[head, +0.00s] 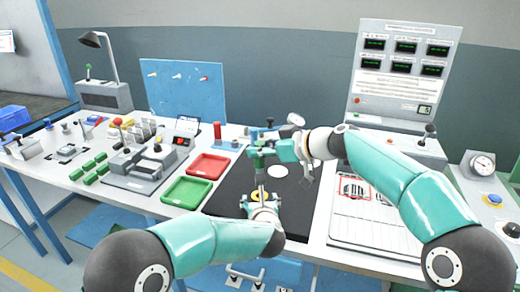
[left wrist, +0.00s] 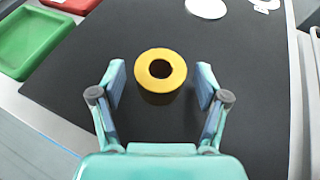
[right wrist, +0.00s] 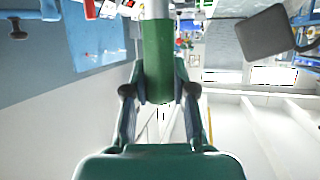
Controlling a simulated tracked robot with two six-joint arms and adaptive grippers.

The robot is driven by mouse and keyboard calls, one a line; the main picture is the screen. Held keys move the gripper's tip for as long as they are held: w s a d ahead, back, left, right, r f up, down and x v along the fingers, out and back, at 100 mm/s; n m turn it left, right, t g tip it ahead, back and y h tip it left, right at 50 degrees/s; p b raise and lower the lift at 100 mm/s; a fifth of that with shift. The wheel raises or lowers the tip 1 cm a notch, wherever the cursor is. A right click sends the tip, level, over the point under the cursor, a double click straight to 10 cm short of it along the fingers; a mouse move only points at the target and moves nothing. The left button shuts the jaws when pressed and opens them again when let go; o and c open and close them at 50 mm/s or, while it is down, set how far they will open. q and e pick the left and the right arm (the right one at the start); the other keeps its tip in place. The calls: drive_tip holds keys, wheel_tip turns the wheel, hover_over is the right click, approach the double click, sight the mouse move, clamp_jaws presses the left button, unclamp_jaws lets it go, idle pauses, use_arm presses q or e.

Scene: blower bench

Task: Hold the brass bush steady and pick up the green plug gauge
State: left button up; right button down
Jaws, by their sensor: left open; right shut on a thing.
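The brass bush (left wrist: 161,80) stands on the black mat (left wrist: 70,75), its hole facing up. In the head view the bush (head: 255,195) is partly covered by my left gripper (head: 262,202). In the left wrist view my left gripper (left wrist: 160,88) is open, with one finger on each side of the bush and a gap at both sides. My right gripper (right wrist: 159,90) is shut on the green handle of the plug gauge (right wrist: 157,60). In the head view my right gripper (head: 268,151) holds the gauge (head: 259,161) above the mat, its metal part pointing down toward the bush.
A red tray (head: 209,166) and a green tray (head: 187,192) lie left of the mat. A panel with displays (head: 403,68) stands at the back right.

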sight(260, 171)
use_arm(q)
drive_tip(key=v, duration=1.1)
drive_tip(key=shift+s, duration=0.2)
drive_tip(key=shift+w, duration=0.1)
drive_tip(key=x, duration=1.2)
drive_tip(key=shift+r, duration=0.1)
use_arm(e)
wheel_tip(260, 171, down, 7)
drive_tip(key=shift+f, duration=0.5)
